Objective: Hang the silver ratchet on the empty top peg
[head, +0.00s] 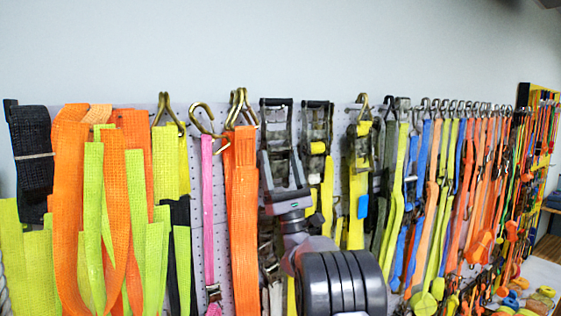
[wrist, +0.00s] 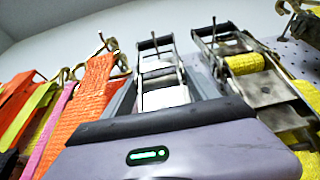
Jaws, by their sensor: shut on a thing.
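The silver ratchet (head: 277,125) is a tall metal frame standing upright at the top edge of the strap wall, right of a wide orange strap. My gripper (head: 286,190) is below it and shut on its lower part. In the wrist view the ratchet (wrist: 158,60) rises between the two fingers of my gripper (wrist: 160,85). A second ratchet (head: 317,125) with a yellow strap hangs close on the right, and also shows in the wrist view (wrist: 240,65).
The orange strap (head: 243,190) with brass hooks (head: 241,105) hangs close on the left. A pink strap (head: 208,180) is beyond it. Many straps fill the perforated wall panel (head: 219,240) on both sides. The space above the wall's top edge is clear.

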